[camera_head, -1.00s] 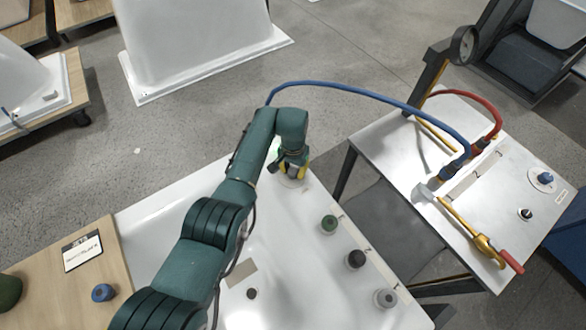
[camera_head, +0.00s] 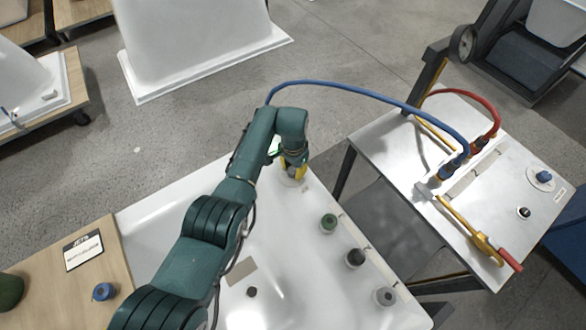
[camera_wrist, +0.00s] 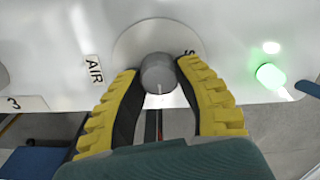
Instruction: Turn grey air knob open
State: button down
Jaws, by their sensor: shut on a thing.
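The grey air knob (camera_wrist: 158,75) shows in the wrist view on a round white plate (camera_wrist: 128,45). An AIR label (camera_wrist: 93,69) is to its left, and a partly hidden label starting with S is to its right. A pale line on the knob points down in the picture. My gripper (camera_wrist: 158,72) has its yellow, black-padded fingers shut on the knob, one on each side. In the head view, my gripper (camera_head: 293,172) is at the far corner of the white tub rim, hiding the knob. A green light (camera_wrist: 270,76) glows right of the knob.
Green (camera_head: 328,222), black (camera_head: 356,258) and grey (camera_head: 384,297) knobs stand along the tub's right rim. A metal side table (camera_head: 400,145) carries blue and red hoses, a yellow tool (camera_head: 465,228) and a blue knob. A blue hose (camera_head: 350,86) arches behind my arm.

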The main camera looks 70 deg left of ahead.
aim_at(293, 169)
jog(key=shift+d+f, duration=0.1)
jog(key=shift+f, duration=0.1)
jog(key=c, duration=0.7)
grip_release()
jog(key=shift+r, duration=0.1)
jog(key=shift+o, duration=0.2)
jog(key=shift+r, duration=0.15)
notch_tip(293, 169, up, 12)
